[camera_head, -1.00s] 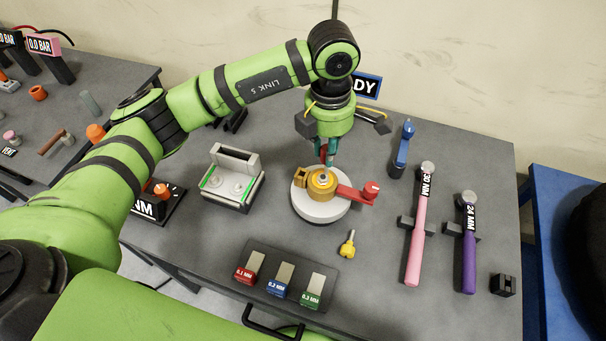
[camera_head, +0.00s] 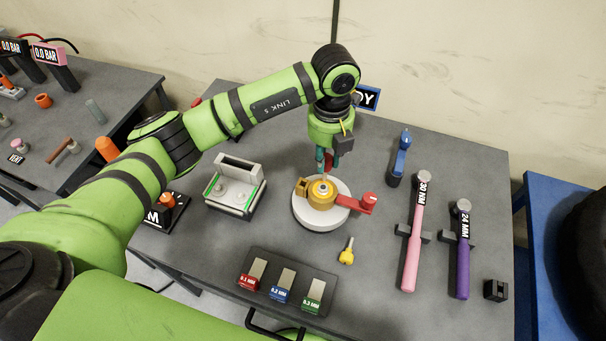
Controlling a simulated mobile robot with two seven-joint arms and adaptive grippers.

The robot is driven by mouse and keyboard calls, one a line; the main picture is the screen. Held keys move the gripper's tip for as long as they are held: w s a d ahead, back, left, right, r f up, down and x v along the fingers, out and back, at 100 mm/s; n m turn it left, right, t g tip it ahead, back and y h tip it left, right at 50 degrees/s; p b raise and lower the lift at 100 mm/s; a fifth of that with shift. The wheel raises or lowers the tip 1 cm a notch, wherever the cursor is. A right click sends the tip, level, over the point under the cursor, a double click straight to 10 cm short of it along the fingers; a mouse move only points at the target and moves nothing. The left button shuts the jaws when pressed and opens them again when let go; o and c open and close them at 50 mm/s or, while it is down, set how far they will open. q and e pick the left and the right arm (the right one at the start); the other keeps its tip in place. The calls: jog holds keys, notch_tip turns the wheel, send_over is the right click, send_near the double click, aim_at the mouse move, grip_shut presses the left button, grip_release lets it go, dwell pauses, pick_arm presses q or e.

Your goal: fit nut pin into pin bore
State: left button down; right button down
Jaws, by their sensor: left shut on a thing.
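A brass hub (camera_head: 321,191) with a silver centre sits on a round white base (camera_head: 320,217); a red arm (camera_head: 350,203) sticks out to its right. My left gripper (camera_head: 326,168) points down just above and behind the hub's centre. Its teal fingers are shut on a thin reddish piece, apparently the nut pin (camera_head: 328,161), mostly hidden by the fingers. The pin bore is too small to make out. I cannot tell whether the held piece touches the hub. My right gripper is out of view.
A yellow key-like piece (camera_head: 346,252) lies in front of the base. A grey fixture (camera_head: 235,188) stands left, and a tray of labelled gauges (camera_head: 256,300) lies in front.

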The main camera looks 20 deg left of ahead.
pick_arm(q)
jog(key=a+f+b, duration=0.1)
jog(key=f, duration=0.1)
jog(key=a+f+b, duration=0.1)
jog(key=a+f, duration=0.1)
jog(key=a+f+b, duration=0.1)
jog(key=a+f, duration=0.1)
jog(key=f, duration=0.1)
jog(key=shift+s, duration=0.25)
jog(key=shift+w, duration=0.1)
jog(key=shift+f, duration=0.15)
jog(key=shift+f+b, duration=0.1)
jog(key=shift+b, duration=0.3)
jog(key=c, duration=1)
grip_release()
jog(key=shift+c, duration=0.2)
